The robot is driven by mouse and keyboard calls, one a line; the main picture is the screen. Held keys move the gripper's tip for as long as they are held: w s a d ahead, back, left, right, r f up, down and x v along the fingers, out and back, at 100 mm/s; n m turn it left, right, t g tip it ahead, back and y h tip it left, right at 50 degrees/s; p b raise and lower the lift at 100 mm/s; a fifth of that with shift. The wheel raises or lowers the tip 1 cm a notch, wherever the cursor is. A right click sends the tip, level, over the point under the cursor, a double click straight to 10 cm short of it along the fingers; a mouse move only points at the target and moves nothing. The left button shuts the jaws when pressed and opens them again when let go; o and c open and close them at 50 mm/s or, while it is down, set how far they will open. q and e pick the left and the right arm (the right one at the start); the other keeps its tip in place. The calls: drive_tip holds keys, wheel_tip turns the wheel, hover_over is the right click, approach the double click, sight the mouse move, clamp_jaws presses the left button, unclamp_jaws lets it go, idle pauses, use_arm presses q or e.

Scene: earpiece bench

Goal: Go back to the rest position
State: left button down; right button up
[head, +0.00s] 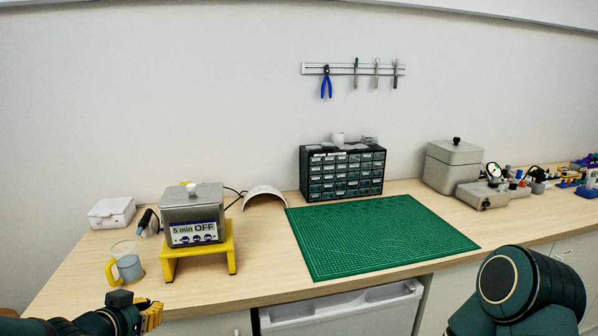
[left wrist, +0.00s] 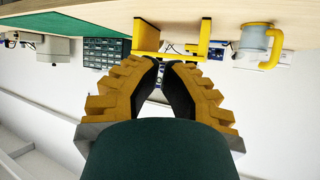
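My left gripper (head: 150,316) shows at the bottom left of the head view, low at the bench's front edge, below the mug (head: 129,268). In the left wrist view its yellow ribbed fingers (left wrist: 164,66) lean together, their tips almost meeting. Nothing is seen between them, so it looks shut and empty. My right arm shows only as a dark green link at the bottom right of the head view. My right gripper is out of view.
A grey device (head: 193,206) reading "5 min OFF" stands on a yellow stand (head: 168,266). A green mat (head: 380,235) lies bare mid-bench before a drawer cabinet (head: 343,173). A grey lidded box (head: 453,166) stands right. Below is an open-looking white drawer (head: 340,308).

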use_arm(q)
drive_tip(key=s+d+f+n+g, duration=0.1)
drive_tip(key=d+f+g, duration=0.1)
drive_tip(key=d+f, duration=0.4)
drive_tip(key=s+d+f+n+g, duration=0.1)
drive_tip(key=d+f+g, duration=0.15)
drive_tip(key=f, duration=0.65)
drive_tip(key=s+d+f+n+g+h, duration=0.1)
drive_tip(key=s+d+f+n+g, duration=0.1)
drive_tip(key=s+d+f+g, duration=0.4)
drive_tip(key=s+d+f, duration=0.5)
drive_tip(key=s+f, duration=0.2)
drive_tip(key=f, duration=0.2)
drive_tip(key=shift+s+d, duration=0.25)
drive_tip(key=shift+d, duration=0.15)
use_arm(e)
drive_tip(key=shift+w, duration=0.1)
